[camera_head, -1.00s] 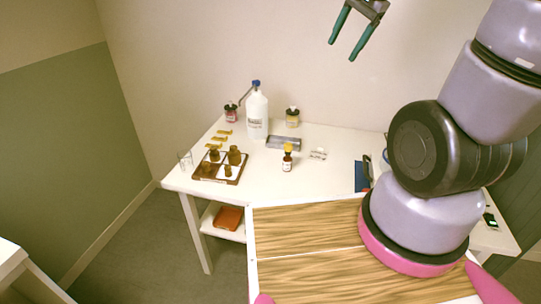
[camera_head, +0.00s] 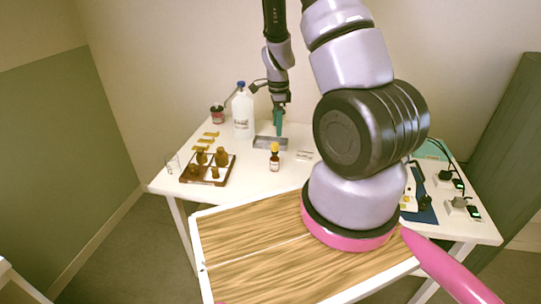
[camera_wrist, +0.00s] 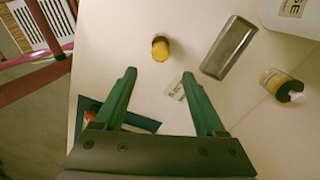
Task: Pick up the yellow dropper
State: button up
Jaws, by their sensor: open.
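The yellow dropper (camera_head: 274,158) is a small brown bottle with a yellow top, standing upright on the white table (camera_head: 250,183). In the wrist view the yellow dropper (camera_wrist: 160,48) is seen from above, just beyond the fingertips and roughly between them. My gripper (camera_head: 278,124) points down above the table, behind and higher than the dropper in the head view. Its green fingers are apart and empty, as the wrist view of my gripper (camera_wrist: 159,74) shows. Nothing touches the dropper.
A metal tray (camera_head: 262,145) lies close behind the dropper. A large white bottle (camera_head: 242,116) and a dark jar (camera_head: 217,114) stand at back left. A labelled jar (camera_wrist: 277,83) is at right in the wrist view.

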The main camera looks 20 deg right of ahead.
aim_at(276, 144)
jog(key=f, duration=0.8)
jog(key=shift+w+a+f, duration=0.1)
jog(key=shift+a+f, duration=0.15)
jog(key=shift+a, duration=0.05)
jog(key=c, duration=0.8)
